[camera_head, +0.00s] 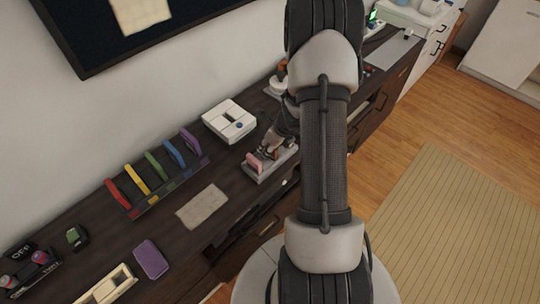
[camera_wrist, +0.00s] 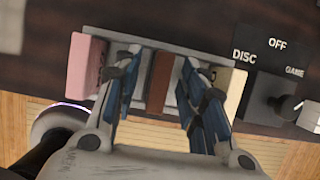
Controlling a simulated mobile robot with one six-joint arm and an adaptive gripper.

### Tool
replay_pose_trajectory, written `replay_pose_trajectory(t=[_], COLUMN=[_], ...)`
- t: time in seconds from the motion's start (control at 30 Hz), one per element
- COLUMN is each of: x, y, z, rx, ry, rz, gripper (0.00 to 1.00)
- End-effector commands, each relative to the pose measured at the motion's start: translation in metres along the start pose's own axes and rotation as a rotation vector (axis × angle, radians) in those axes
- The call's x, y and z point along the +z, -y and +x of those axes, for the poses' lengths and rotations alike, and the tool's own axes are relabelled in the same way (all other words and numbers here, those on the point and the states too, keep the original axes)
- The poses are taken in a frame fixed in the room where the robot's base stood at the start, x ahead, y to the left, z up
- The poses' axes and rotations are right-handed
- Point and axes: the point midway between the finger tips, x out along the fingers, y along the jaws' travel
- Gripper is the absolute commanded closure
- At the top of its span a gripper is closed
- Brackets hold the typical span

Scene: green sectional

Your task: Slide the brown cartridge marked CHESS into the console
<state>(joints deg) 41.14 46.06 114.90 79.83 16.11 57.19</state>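In the wrist view the brown cartridge (camera_wrist: 160,82) stands in a grey rack (camera_wrist: 150,40), between a pink cartridge (camera_wrist: 86,64) and a cream one (camera_wrist: 230,90). No CHESS marking is readable on it. My gripper (camera_wrist: 161,88) is open, with one blue-padded finger on each side of the brown cartridge and gaps visible between. In the head view my gripper (camera_head: 272,150) is low over the rack (camera_head: 270,168), partly hidden by my arm. A white box with a dark slot and blue button, seemingly the console (camera_head: 230,121), sits left of and behind the rack.
A switch panel (camera_wrist: 262,68) marked OFF, DISC and GAME lies right of the rack in the wrist view. In the head view, a row of coloured cases (camera_head: 160,170), a beige mat (camera_head: 202,206) and a purple case (camera_head: 150,259) lie on the dark cabinet (camera_head: 185,245).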

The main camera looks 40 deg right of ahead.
Motion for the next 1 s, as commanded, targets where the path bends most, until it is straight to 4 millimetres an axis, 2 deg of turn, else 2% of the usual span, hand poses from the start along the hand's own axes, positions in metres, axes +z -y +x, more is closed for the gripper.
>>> replay_pose_trajectory(t=[0.2,0.77,1.0], x=[0.0008,0.0006,0.0006], y=[0.0002,0.0001,0.0002], z=[0.0004,0.0003,0.0003], rx=[-0.001,0.0,0.0], ry=[0.001,0.001,0.001], rz=[0.0,0.0,0.0], gripper=[0.62,0.99,1.0])
